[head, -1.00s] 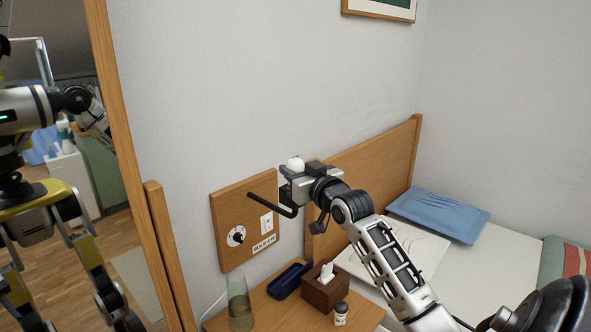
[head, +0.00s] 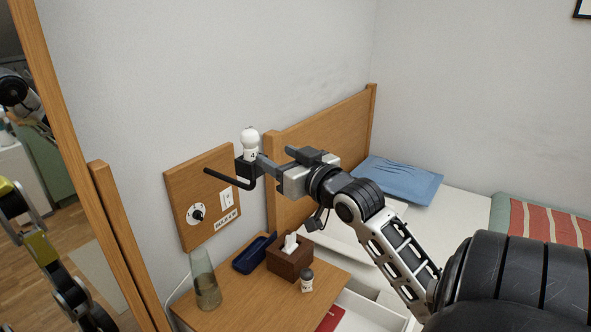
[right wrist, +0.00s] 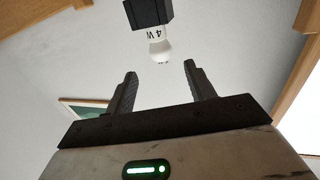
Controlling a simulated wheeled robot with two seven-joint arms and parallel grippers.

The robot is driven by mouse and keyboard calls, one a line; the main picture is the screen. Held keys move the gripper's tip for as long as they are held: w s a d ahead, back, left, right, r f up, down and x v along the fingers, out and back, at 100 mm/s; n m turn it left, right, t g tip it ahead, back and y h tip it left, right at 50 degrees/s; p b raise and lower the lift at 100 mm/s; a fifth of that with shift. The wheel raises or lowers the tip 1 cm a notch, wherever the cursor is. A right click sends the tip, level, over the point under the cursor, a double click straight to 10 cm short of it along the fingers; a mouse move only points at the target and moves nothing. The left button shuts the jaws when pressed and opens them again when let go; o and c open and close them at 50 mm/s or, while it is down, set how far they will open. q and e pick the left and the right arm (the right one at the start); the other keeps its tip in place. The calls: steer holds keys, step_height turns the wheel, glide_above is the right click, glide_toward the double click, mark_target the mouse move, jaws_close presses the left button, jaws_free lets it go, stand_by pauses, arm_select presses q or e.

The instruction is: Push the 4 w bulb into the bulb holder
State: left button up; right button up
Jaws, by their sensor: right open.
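The white 4 W bulb (head: 250,141) stands upright, round end up, on the black bulb holder (head: 245,169) at the end of a dark bent arm from the wall panel. Whether it is fully seated cannot be told. My right gripper (head: 262,167) is open and empty, just right of the bulb and holder. In the right wrist view the bulb (right wrist: 158,40) and holder (right wrist: 147,13) lie beyond the open fingertips (right wrist: 160,68), roughly centred between them and apart from them. My left gripper is not directly in view.
The wooden wall panel (head: 182,190) carries a dial and a switch. Below, the bedside table (head: 240,302) bears a glass vase (head: 205,280), blue tray (head: 248,257), tissue box (head: 289,264) and small bottle (head: 307,281). An open drawer (head: 368,310) is beneath. A mirror stands left.

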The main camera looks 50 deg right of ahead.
steer(key=shift+s+a, duration=0.25)
steer(key=shift+s, duration=0.9)
steer(key=shift+s+a, duration=0.2)
steer(key=shift+s, duration=0.9)
steer(key=a+f+n+g+y, duration=0.1)
steer(key=a+f+g+y, duration=0.1)
steer(key=a+f, duration=0.5)
steer(key=a+f+n+g+y, duration=0.1)
steer(key=a+f+g, duration=0.15)
steer(key=f, duration=0.95)
steer(key=s+a+f+n+g+y, duration=0.1)
steer(key=s+a+f, duration=0.3)
steer(key=a, duration=0.5)
steer(key=s+a+f+n+g+y, duration=0.1)
steer(key=s+a+f+y, duration=0.1)
steer(key=s+a+f, duration=0.3)
steer(key=a+f, duration=0.4)
steer(key=a, duration=0.1)
steer(key=shift+s+a+n+g+y, duration=0.15)
steer(key=shift+a+n+g+y, duration=0.15)
steer(key=shift+n+g, duration=0.1)
